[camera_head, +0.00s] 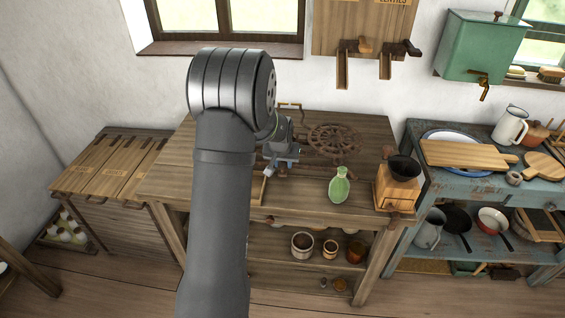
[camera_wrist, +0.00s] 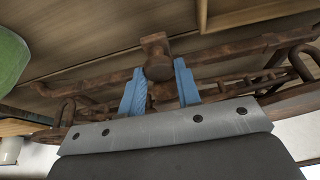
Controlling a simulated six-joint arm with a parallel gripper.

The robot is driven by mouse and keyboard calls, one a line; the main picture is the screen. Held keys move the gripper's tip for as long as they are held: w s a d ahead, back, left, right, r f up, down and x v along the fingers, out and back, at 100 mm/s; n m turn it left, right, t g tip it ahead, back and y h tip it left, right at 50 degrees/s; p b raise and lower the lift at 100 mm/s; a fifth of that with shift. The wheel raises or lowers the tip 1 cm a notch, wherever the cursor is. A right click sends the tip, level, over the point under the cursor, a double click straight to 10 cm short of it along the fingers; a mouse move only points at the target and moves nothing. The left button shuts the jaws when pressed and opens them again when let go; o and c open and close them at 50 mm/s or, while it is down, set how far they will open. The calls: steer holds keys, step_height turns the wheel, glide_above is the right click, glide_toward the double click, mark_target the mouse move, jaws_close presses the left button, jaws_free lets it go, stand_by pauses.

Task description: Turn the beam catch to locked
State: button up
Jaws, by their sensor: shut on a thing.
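My gripper (camera_head: 271,166) is low over the left middle of the wooden table, partly behind my arm. In the wrist view its blue fingers (camera_wrist: 158,68) are closed around a rusty block-shaped knob (camera_wrist: 157,55), which looks like the beam catch. The knob sits on a rusty iron bar (camera_wrist: 100,78), with hooks and chain links beside it. The head view shows the rusty ironwork (camera_head: 322,164) lying on the table to the right of the gripper. The catch itself is too small there, and whether it is locked cannot be told.
A green bottle (camera_head: 339,187) stands close to the right of the ironwork. A rusty round openwork plate (camera_head: 334,138) lies behind it. A wooden coffee grinder (camera_head: 396,188) stands at the table's right end. The table's left end (camera_head: 172,178) is clear.

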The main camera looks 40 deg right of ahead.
steer(key=shift+d+n+t+y, duration=0.1)
steer(key=shift+n+t+y, duration=0.35)
steer(key=shift+n, duration=1.05)
steer(key=o, duration=1)
steer(key=shift+c, duration=0.2)
steer(key=shift+s+r, duration=0.1)
steer(key=v, duration=1.7)
steer(key=shift+d+r, duration=0.15)
steer(key=shift+r, duration=0.05)
